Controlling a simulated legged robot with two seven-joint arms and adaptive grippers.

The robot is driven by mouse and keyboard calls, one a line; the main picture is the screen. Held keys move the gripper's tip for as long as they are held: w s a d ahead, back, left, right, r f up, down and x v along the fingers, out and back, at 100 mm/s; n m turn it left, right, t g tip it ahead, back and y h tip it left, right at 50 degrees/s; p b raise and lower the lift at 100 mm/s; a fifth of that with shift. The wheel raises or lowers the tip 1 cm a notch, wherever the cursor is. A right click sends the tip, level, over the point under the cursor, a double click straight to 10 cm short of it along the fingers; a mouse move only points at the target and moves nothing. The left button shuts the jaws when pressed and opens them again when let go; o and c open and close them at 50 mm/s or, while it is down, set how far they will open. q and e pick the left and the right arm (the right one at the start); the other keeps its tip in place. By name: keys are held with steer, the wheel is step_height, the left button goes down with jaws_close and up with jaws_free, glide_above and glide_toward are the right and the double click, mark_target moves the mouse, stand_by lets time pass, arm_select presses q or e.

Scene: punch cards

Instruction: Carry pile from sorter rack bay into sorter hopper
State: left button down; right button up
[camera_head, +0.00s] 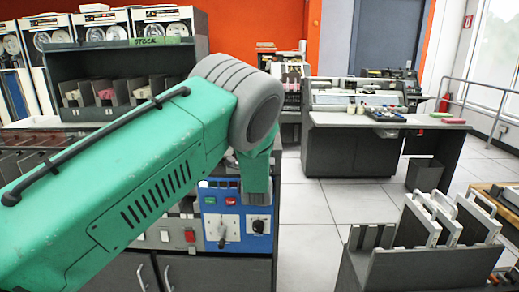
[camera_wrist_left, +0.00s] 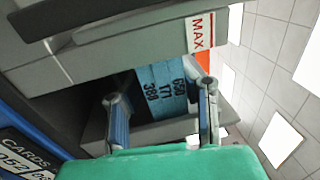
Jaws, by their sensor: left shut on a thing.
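In the left wrist view, my left gripper (camera_wrist_left: 160,90) is shut on a pile of blue cards (camera_wrist_left: 168,98) with black numbers on its face. The pile sits between the two fingers, beside a grey housing (camera_wrist_left: 125,55) with a red and white MAX label (camera_wrist_left: 201,31). I cannot tell whether the pile touches the housing. In the head view, my green left arm reaches over the sorter, whose blue control panel (camera_head: 236,226) shows below the wrist. The arm hides the gripper and the pile there. My right gripper is in neither view.
A dark rack marked STOCK (camera_head: 95,66) with bays stands behind the arm. A grey rack with upright panels (camera_head: 425,265) is at the lower right. A desk with a machine (camera_head: 355,95) stands farther back. Tiled floor (camera_head: 312,215) is clear between. A CARDS counter (camera_wrist_left: 20,155) shows in the wrist view.

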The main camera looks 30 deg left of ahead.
arm_select(q)
steer(key=shift+f, duration=0.25)
steer(key=shift+f+b, duration=0.55)
steer(key=shift+f, duration=0.1)
steer(key=shift+f+b, duration=0.35)
steer(key=shift+f, duration=0.15)
steer(key=c, duration=1.2)
jaws_free()
steer(key=shift+r, duration=0.1)
steer(key=shift+f, duration=0.2)
